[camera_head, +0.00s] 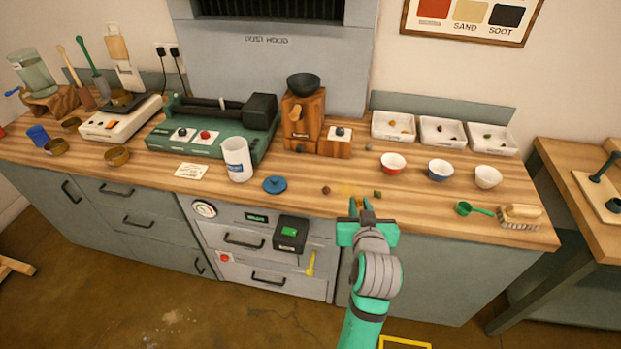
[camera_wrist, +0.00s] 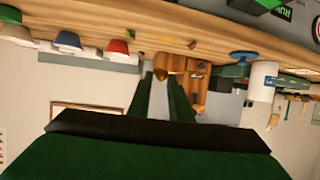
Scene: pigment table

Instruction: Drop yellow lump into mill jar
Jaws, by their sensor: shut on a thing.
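My gripper (camera_head: 360,207) is over the front edge of the worktop, right of centre. In the wrist view, which is upside down, its fingers are shut on a small ochre-yellow lump (camera_wrist: 160,74) held at the tips. The lump is mostly hidden by the fingers in the head view. The mill jar, a white open-topped cylinder (camera_head: 238,160), stands upright on the worktop well to the left of my gripper. It also shows at the right of the wrist view (camera_wrist: 262,80). A blue lid (camera_head: 275,184) lies flat beside the jar.
A brown lump (camera_head: 326,190) and a green lump (camera_head: 377,194) lie on the worktop near my gripper. Red (camera_head: 393,163), blue (camera_head: 440,169) and white (camera_head: 487,177) bowls stand to the right. A green roller machine (camera_head: 215,140) and a wooden grinder (camera_head: 303,120) stand behind the jar.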

